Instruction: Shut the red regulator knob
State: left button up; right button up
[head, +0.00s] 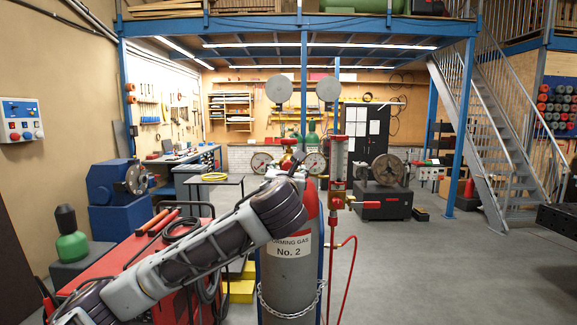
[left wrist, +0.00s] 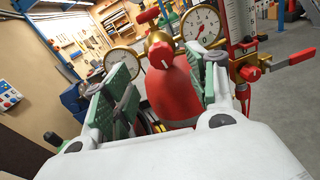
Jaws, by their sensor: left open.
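The grey gas cylinder (head: 288,270), labelled "Forming gas No. 2", stands chained in the middle of the head view. Its red shoulder (left wrist: 172,92) fills the middle of the left wrist view. Above it is the brass regulator (left wrist: 160,50) with two round gauges (left wrist: 203,24). In the head view, my left arm hides part of the cylinder top. My right gripper is not in view.
Right of the cylinder stands a flowmeter (head: 337,158) with a red handle (left wrist: 293,57) and a red hose (head: 352,250). A red cart (head: 105,262) with hoses is at left. Open floor lies at right, before the stairs (head: 490,130).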

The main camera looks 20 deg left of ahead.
aim_at(288, 167)
pick_arm(q)
jog(key=shift+p+x, duration=1.05)
jog(key=shift+x, duration=3.25)
jog(key=c, duration=1)
